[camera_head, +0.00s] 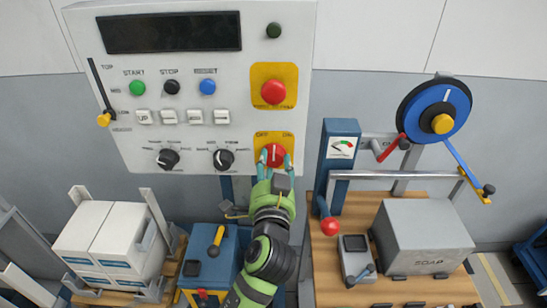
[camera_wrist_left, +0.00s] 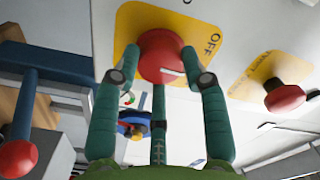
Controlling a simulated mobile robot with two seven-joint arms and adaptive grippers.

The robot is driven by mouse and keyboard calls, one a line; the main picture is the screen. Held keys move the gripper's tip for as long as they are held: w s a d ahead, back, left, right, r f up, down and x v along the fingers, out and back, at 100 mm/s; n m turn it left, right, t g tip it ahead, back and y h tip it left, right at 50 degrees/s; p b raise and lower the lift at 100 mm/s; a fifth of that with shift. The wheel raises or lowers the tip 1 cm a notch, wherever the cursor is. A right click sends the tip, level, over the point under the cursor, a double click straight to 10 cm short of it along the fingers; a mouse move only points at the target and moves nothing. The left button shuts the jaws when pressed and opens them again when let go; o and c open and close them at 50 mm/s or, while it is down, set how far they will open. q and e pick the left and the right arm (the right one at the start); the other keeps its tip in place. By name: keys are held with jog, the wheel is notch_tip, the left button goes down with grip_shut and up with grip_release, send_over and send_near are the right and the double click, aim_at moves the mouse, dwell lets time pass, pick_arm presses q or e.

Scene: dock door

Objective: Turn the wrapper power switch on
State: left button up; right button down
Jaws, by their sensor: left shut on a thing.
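The power switch is a red rotary knob (camera_head: 274,154) on a yellow plate (camera_head: 260,139), low on the right side of the grey control panel (camera_head: 225,60). The knob's white mark looks close to upright in the head view. My left gripper (camera_head: 273,163) is shut on the knob from below. In the left wrist view its green fingers (camera_wrist_left: 160,77) sit on both sides of the red knob (camera_wrist_left: 161,52), with OFF beside it. My right gripper is not in view.
A red emergency button (camera_head: 273,92) on a yellow plate is just above the switch. A black dial (camera_head: 223,159) is close on its left. A gauge post (camera_head: 340,147) and a bench with a grey box (camera_head: 425,235) stand to the right. Boxes (camera_head: 105,240) are at lower left.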

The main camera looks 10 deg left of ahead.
pick_arm(q)
jog(key=m+p, duration=0.1)
jog(key=m, duration=0.1)
jog(key=r+m+p, duration=0.1)
jog(key=m+p, duration=0.1)
jog(key=shift+w+m, duration=0.1)
jog(key=shift+m, duration=0.2)
jog(key=shift+a+m+p, duration=0.1)
jog(key=shift+m+p, duration=1.1)
jog(key=shift+m, duration=0.8)
jog(key=o, duration=1.2)
jog(key=shift+f, duration=0.1)
jog(key=shift+c, duration=0.2)
jog(key=shift+w+f, duration=0.25)
jog(key=shift+f, duration=0.05)
jog(key=shift+s, duration=0.35)
jog(key=v, duration=1.1)
jog(key=shift+s, duration=0.15)
